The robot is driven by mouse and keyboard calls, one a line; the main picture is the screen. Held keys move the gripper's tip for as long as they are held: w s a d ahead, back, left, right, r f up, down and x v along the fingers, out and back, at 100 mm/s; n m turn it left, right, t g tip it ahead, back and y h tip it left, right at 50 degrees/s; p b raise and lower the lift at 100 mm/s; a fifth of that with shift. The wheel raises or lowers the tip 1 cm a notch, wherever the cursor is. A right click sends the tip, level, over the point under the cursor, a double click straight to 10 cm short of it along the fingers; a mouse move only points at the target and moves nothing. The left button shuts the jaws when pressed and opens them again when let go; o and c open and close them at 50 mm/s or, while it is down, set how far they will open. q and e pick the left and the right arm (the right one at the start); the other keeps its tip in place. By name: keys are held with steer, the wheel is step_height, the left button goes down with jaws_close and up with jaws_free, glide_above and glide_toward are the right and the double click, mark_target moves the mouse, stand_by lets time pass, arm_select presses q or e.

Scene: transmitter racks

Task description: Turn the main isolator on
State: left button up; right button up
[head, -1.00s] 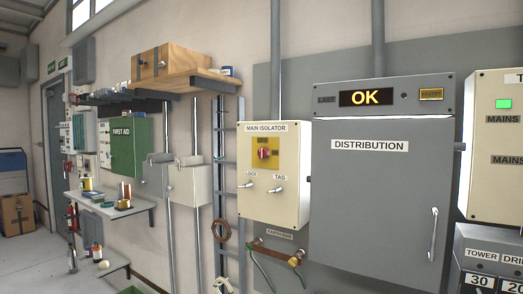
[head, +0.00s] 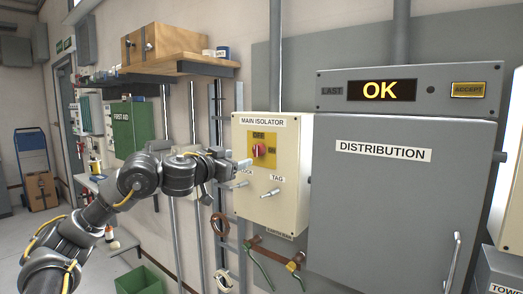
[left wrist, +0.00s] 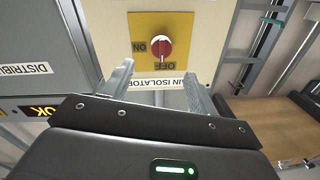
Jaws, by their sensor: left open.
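The main isolator (head: 285,205) is a cream wall box with a red rotary knob (head: 259,150) on a yellow plate marked OFF and ON. The knob also shows in the left wrist view (left wrist: 161,48), upside down, its white pointer at OFF. Lock (head: 238,189) and tag (head: 271,193) pegs stick out below the plate. My left gripper (head: 246,165) is in front of the box, just below and left of the knob. In the left wrist view its open, empty fingers (left wrist: 159,72) point toward the panel, apart from the knob. My right gripper is out of view.
The grey distribution cabinet (head: 390,220) stands right of the isolator, its display (head: 381,90) reading OK. An earth bar (head: 275,252) with green cables hangs below the isolator. A wooden shelf (head: 185,67) with a box is at upper left, and a first aid cabinet (head: 132,129) beyond.

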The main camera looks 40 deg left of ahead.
mark_target(255, 152)
arm_select(q)
steer(key=w+p, duration=0.1)
steer(key=w, duration=0.2)
steer(key=w+p, duration=0.1)
steer(key=w, duration=0.2)
steer(key=w+a+p, duration=0.1)
steer(key=w, duration=0.2)
steer(key=shift+w, duration=0.35)
steer(key=shift+w+a, duration=0.1)
steer(key=shift+w, duration=0.3)
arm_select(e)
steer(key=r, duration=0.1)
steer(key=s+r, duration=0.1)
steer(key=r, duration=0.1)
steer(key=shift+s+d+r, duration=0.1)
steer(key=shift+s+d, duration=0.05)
arm_select(q)
steer(key=c, duration=1)
